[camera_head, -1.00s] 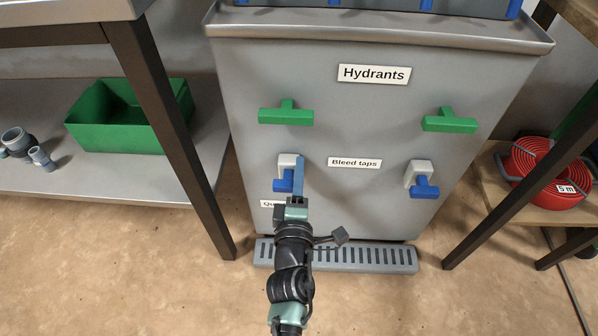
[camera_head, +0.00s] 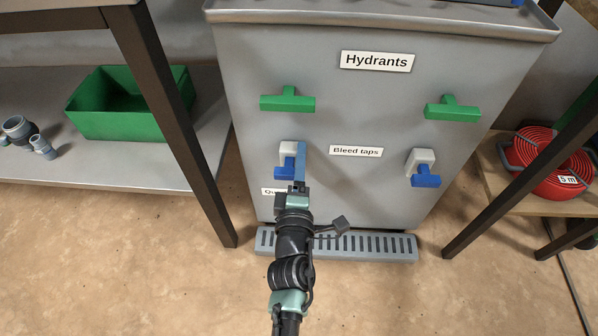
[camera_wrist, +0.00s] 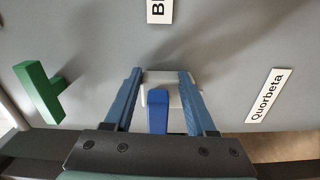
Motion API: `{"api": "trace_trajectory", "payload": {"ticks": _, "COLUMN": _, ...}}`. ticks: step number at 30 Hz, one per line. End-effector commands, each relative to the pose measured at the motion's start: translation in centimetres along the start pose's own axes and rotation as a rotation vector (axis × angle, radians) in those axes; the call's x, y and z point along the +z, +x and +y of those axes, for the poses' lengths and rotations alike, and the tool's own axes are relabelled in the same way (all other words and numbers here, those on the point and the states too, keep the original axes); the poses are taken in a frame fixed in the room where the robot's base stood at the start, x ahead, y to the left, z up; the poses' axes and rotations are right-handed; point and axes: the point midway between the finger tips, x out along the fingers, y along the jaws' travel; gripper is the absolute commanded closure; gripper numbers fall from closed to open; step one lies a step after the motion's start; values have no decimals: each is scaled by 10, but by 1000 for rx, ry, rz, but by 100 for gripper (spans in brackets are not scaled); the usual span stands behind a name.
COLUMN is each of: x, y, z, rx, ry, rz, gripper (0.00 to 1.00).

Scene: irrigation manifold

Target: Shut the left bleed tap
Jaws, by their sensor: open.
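The left bleed tap is a white body (camera_head: 287,147) with a blue handle (camera_head: 285,171), low on the left of the grey panel. In the wrist view its white body (camera_wrist: 160,78) and blue handle (camera_wrist: 157,112) lie between my two blue fingers. My gripper (camera_head: 300,158) is open at the tap, with one finger on each side in the wrist view (camera_wrist: 161,74). I see a gap beside the handle, so it is not clamped. In the head view a finger covers part of the tap's right side. The right bleed tap (camera_head: 424,168) has a similar blue handle.
Two green hydrant handles (camera_head: 287,101) (camera_head: 452,108) stick out above the taps. A slotted grey drain grate (camera_head: 340,245) lies at the panel's foot. A dark table leg (camera_head: 175,130) stands left of my arm. Open floor lies in front.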

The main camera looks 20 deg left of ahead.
Motion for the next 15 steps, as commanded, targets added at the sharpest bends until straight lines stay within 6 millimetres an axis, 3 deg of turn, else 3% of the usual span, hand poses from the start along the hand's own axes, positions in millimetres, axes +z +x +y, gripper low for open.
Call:
{"api": "trace_trajectory", "payload": {"ticks": 5, "x": 0, "y": -18, "z": 1, "rx": -3, "ry": 0, "rz": -2, "gripper": 44}}
{"api": "trace_trajectory", "payload": {"ticks": 15, "x": 0, "y": -86, "z": 1, "rx": -6, "ry": 3, "rz": -3, "gripper": 44}}
